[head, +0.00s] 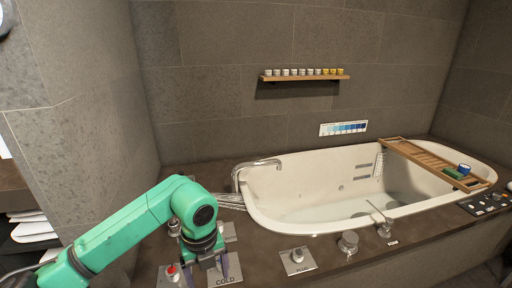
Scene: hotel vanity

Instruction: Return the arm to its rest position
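My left arm, green with dark joints, reaches in from the lower left of the head view. Its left gripper (207,272) points down over the tub's front-left ledge, at a plate marked COLD (230,270). The two fingers stand apart, and I see nothing clearly held between them. Whether the fingertips touch the plate or a knob there is hidden by the gripper. My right arm and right gripper are not in view.
A red-topped knob (171,270) stands just left of the gripper. A plate with a knob marked PLUG (298,258) and a metal knob (348,242) are to the right. The bathtub (290,222), with water, a spout (258,163) and a wooden caddy (425,158), lies behind.

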